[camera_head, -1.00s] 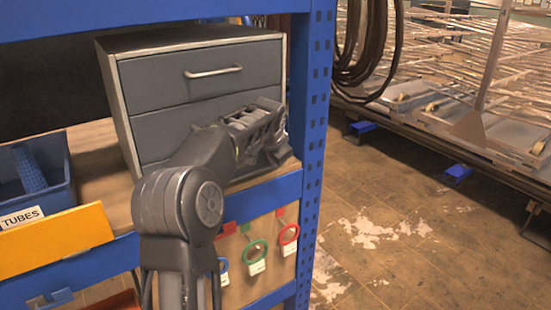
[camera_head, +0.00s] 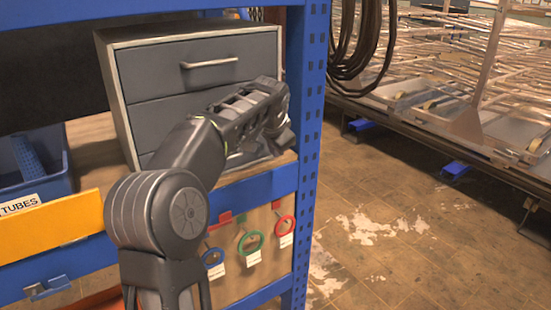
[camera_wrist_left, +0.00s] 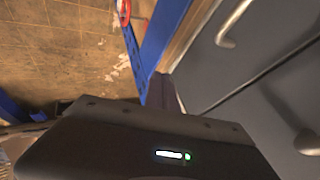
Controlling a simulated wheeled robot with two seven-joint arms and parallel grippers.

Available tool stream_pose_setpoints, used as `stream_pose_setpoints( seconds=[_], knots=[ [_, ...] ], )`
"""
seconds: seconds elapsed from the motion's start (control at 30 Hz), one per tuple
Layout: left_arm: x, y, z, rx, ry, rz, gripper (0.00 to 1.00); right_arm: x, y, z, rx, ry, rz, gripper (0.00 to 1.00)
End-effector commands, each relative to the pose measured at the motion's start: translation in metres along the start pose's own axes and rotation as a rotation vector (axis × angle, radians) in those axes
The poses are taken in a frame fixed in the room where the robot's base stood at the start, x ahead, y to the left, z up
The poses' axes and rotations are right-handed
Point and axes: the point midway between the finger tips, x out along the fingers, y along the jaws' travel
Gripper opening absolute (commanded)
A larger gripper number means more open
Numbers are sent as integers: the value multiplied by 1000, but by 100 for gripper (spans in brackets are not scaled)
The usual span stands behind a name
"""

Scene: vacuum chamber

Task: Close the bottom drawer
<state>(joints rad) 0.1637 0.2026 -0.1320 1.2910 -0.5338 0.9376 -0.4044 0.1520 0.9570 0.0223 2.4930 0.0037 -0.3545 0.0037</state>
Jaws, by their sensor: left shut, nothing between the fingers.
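A grey drawer cabinet (camera_head: 122,60) stands on the shelf. Its top drawer (camera_head: 160,73) looks flush, with a bar handle (camera_head: 210,62). A lower drawer front (camera_head: 165,118) is partly covered by my left arm. The bottom drawer is mostly hidden behind the arm, so I cannot tell how far it stands out. My left gripper (camera_head: 276,130) is shut and empty, in front of the cabinet's lower right side. The left wrist view shows grey drawer fronts (camera_wrist_left: 255,65) close by, with two handles. My right gripper is out of view.
A blue rack post (camera_head: 312,130) stands just right of the gripper. A blue tubes bin (camera_head: 40,195) and a yellow panel (camera_head: 50,228) are at left. Coloured rings (camera_head: 250,242) hang below the shelf. Open floor (camera_head: 400,230) lies to the right.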

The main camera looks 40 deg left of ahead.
Motion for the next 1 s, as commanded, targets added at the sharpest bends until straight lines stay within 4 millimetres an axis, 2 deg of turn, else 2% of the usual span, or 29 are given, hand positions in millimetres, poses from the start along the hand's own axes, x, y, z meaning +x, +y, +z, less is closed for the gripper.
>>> stream_pose_setpoints(
  seconds=[0.1,0.3,0.93,1.0],
  knots=[
    [-23,2,-1,0,6,1,0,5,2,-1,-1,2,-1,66],
    [-43,1,-1,1,3,1,0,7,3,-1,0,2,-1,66],
    [-45,1,-1,-3,2,2,0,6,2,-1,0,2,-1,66],
    [-45,0,-6,-16,21,-5,0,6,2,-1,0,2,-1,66]
  ],
)
